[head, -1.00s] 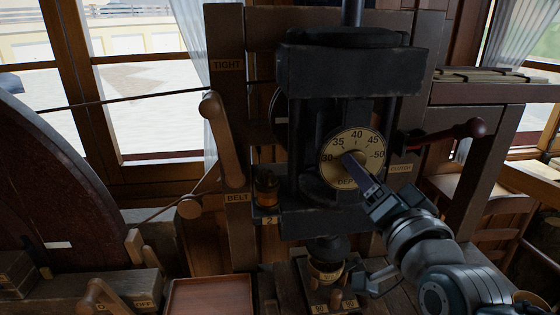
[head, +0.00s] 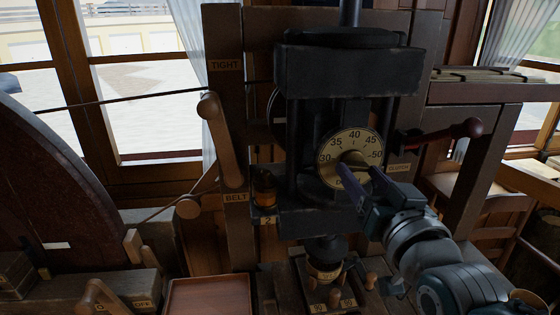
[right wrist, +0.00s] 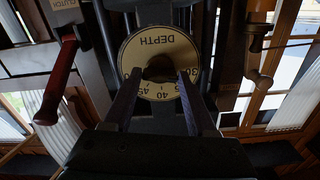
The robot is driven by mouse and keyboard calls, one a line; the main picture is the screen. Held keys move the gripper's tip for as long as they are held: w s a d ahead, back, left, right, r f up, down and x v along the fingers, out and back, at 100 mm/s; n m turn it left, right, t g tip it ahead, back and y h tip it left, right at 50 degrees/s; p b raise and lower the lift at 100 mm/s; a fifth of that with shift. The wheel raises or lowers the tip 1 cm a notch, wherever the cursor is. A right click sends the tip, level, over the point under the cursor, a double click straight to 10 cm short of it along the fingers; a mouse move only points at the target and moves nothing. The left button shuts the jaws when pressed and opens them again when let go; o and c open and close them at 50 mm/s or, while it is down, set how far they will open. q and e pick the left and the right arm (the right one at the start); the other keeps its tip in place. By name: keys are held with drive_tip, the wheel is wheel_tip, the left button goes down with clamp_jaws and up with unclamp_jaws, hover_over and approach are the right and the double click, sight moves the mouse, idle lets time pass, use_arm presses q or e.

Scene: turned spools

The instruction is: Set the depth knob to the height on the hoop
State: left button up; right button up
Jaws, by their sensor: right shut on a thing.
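The depth knob (head: 353,157) sits at the middle of a round brass dial (head: 330,168) marked 30 to 50, on the black machine head. The knob also shows in the right wrist view (right wrist: 160,67). My right gripper (head: 357,171) is shut on the knob, one finger on each side; the fingers also show in the right wrist view (right wrist: 160,75). Which mark the knob points at is unclear. A small turned wooden piece with a pale band (head: 324,274), possibly the hoop, stands under the head; its writing is too small to read. My left gripper is out of view.
A red-ended clutch lever (head: 470,129) sticks out right of the dial. A wooden tray (head: 208,297) and short pegs lie below. A large dark wheel (head: 50,200) fills the left.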

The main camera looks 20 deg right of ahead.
idle(0.3)
drive_tip(key=o, duration=1.4)
drive_tip(key=shift+c, duration=0.2)
drive_tip(key=shift+s, duration=0.1)
drive_tip(key=b+v, duration=0.2)
drive_tip(key=v, duration=0.7)
drive_tip(key=shift+s+a, duration=0.2)
drive_tip(key=shift+s, duration=0.15)
